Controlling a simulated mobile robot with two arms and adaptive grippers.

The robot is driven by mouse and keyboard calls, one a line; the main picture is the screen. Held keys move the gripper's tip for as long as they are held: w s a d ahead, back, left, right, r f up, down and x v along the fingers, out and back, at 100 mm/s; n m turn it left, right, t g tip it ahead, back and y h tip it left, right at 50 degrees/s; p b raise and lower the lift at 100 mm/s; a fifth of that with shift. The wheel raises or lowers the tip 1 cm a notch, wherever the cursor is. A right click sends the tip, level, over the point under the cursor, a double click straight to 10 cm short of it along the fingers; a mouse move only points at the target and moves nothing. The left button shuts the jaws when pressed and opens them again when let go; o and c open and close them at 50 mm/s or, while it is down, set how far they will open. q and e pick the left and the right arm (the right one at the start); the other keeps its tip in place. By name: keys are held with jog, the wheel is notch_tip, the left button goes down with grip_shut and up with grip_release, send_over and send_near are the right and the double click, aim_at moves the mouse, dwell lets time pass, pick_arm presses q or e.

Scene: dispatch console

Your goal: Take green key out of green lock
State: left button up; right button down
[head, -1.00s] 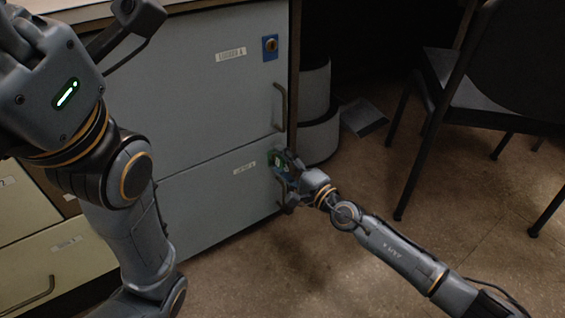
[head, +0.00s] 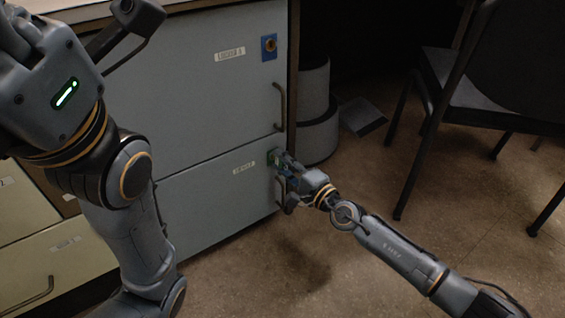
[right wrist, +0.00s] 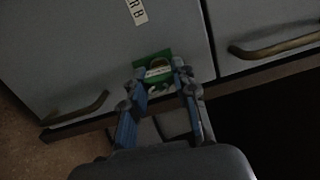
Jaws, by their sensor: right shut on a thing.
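The green lock (head: 273,157) is a small green plate on the lower grey locker door, near its right edge. In the right wrist view the green lock (right wrist: 152,57) shows just beyond my fingertips. My right gripper (head: 281,165) is at the lock, shut on the green key (right wrist: 158,73). Only a little of the key shows between the fingers; I cannot tell how deep it sits in the lock. My left gripper is raised close to the camera at the upper left of the head view; its fingertips are cut off.
A blue lock (head: 269,46) is on the upper door. Door handles (head: 280,106) stick out near the right edge, one close to my right gripper. A black chair (head: 480,100) stands at the right. The floor (head: 330,260) in front is clear.

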jog(key=shift+p+v, duration=0.55)
jog(key=shift+v, duration=1.05)
dwell(1.1)
jog(key=shift+s, duration=0.25)
jog(key=shift+p+v, duration=0.35)
jog(key=shift+v, duration=0.8)
jog(key=v, duration=0.3)
jog(key=shift+s, duration=0.45)
